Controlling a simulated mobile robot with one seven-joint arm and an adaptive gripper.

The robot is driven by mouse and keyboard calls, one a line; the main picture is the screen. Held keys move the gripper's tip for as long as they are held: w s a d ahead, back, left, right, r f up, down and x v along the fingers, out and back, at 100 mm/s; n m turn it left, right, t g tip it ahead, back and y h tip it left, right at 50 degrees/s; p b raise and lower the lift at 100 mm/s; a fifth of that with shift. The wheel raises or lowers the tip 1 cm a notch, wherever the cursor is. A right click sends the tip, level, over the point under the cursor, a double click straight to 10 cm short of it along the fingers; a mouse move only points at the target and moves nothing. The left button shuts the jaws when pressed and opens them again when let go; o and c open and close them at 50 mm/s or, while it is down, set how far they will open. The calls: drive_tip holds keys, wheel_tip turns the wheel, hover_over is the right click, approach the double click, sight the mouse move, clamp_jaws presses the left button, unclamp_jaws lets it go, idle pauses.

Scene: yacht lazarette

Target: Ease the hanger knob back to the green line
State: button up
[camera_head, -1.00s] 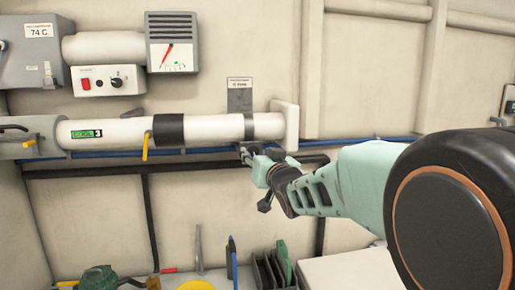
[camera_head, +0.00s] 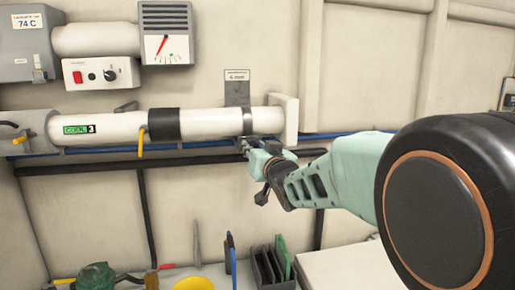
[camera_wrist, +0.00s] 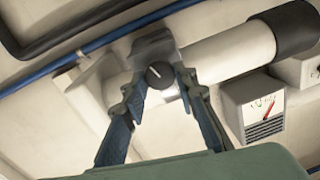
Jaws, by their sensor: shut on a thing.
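The hanger knob (camera_wrist: 158,75) is dark and round with a pale pointer mark, under the hanger on the white pipe (camera_head: 220,123). My gripper (camera_wrist: 160,82) is shut on the knob, one finger on each side in the wrist view. In the head view, my gripper (camera_head: 250,150) reaches up to the hanger bracket (camera_head: 237,93) from below, and the knob is hidden there. A gauge (camera_head: 180,20) with a red needle hangs above the pipe. It also shows in the wrist view (camera_wrist: 255,125). I cannot make out a green line at the knob.
A box reading 74 C (camera_head: 27,45) and a switch panel (camera_head: 100,73) are at upper left. Blue and black lines run behind my gripper. A yellow lever (camera_head: 141,142) hangs from the pipe. Tools and a dark rack (camera_head: 270,268) stand below.

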drive_tip(key=shift+c, duration=0.9)
drive_tip(key=n+b, duration=0.3)
drive_tip(key=b, duration=0.1)
drive_tip(key=shift+f+b, duration=0.15)
drive_tip(key=shift+b, duration=0.15)
drive_tip(key=shift+r+n, duration=0.2)
drive_tip(key=shift+n, duration=0.3)
drive_tip(key=o, duration=1.2)
drive_tip(key=shift+c, duration=0.2)
wheel_tip(320, 180, up, 10)
